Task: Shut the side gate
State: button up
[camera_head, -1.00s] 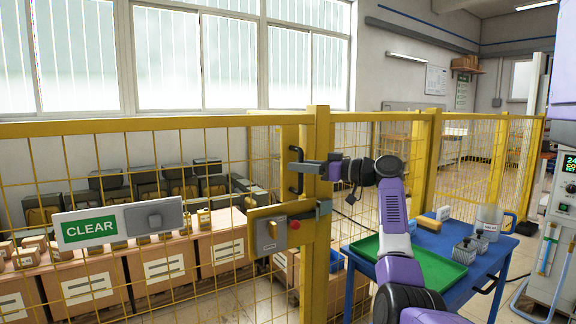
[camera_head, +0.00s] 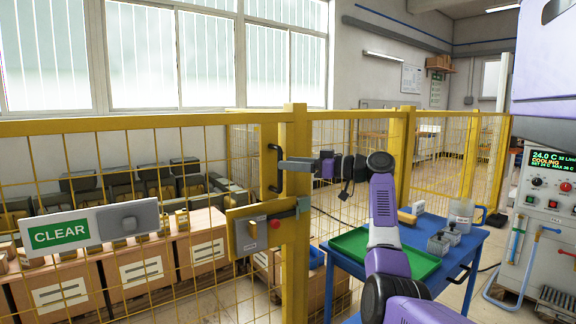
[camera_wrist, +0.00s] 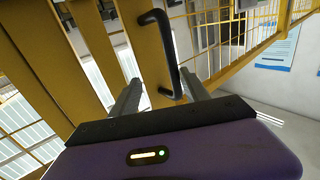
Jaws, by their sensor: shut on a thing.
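The yellow mesh gate and fence run across the head view. A black bar handle (camera_head: 270,160) stands on a yellow upright beside the thick yellow post (camera_head: 295,260). My gripper (camera_head: 288,166) reaches past that post from the right, and its grey fingers are at the handle. In the wrist view, the handle (camera_wrist: 160,45) passes between the fingers of my gripper (camera_wrist: 161,80), which is shut on it. The exact contact is partly hidden. A grey latch box with a red button (camera_head: 252,234) sits low beside the post. I cannot tell how far the gate stands open.
A blue table (camera_head: 440,285) with a green tray (camera_head: 350,243) stands below my arm.

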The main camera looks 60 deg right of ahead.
jog(key=s+d, duration=0.4)
jog(key=d, duration=0.1)
jog(key=shift+s+d, duration=0.3)
jog(key=shift+s, duration=0.05)
dwell(0.3)
jog(key=shift+d, duration=0.1)
dwell(0.7)
